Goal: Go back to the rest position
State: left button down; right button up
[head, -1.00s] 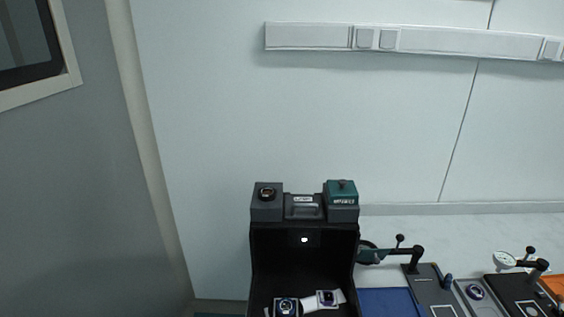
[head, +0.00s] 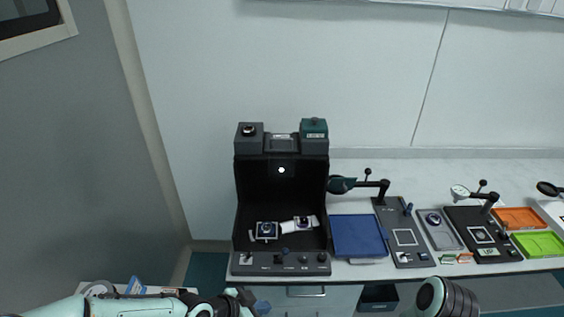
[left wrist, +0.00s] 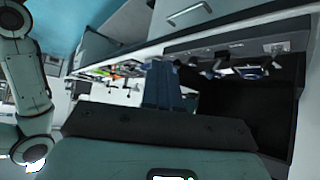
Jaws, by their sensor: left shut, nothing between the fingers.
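My left arm comes in low from the left in the head view, and its gripper (head: 257,303) is in front of the table's front edge, below the black booth. The gripper is small and partly cut off by the bottom of the frame; it is shut and holds nothing. On the right, a pale and dark link of my right arm (head: 447,298) shows at the bottom edge; its gripper is out of the frame. The left wrist view shows the table from low down and tilted, with my own teal arm parts filling much of it.
A black booth (head: 281,195) holds two watches (head: 266,231). Right of it are a blue mat (head: 358,237), a grey stand (head: 403,240), an orange tray (head: 520,217) and a green tray (head: 540,244). Drawers (head: 305,300) are under the table. A grey wall (head: 90,150) stands left.

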pick_arm(q)
jog(key=s+f+n+g, duration=0.1)
jog(key=s+f+n, duration=0.2)
jog(key=f, duration=0.3)
jog(key=s+a+f+n+g+y, duration=0.1)
jog(key=s+f+n, duration=0.1)
jog(key=f+n, duration=0.3)
jog(key=s+f+n+g, duration=0.1)
jog(key=s+f+n, duration=0.15)
jog(key=f, duration=0.45)
jog(key=s+a+f+n+g+y, duration=0.2)
jog(key=s+a+f, duration=0.4)
jog(key=s+f, duration=0.3)
jog(key=shift+s+n+y, duration=0.3)
jog(key=shift+n+y, duration=0.2)
jog(key=shift+n, duration=0.45)
jog(key=shift+f, duration=0.1)
pick_arm(e)
jog(key=shift+c, duration=0.3)
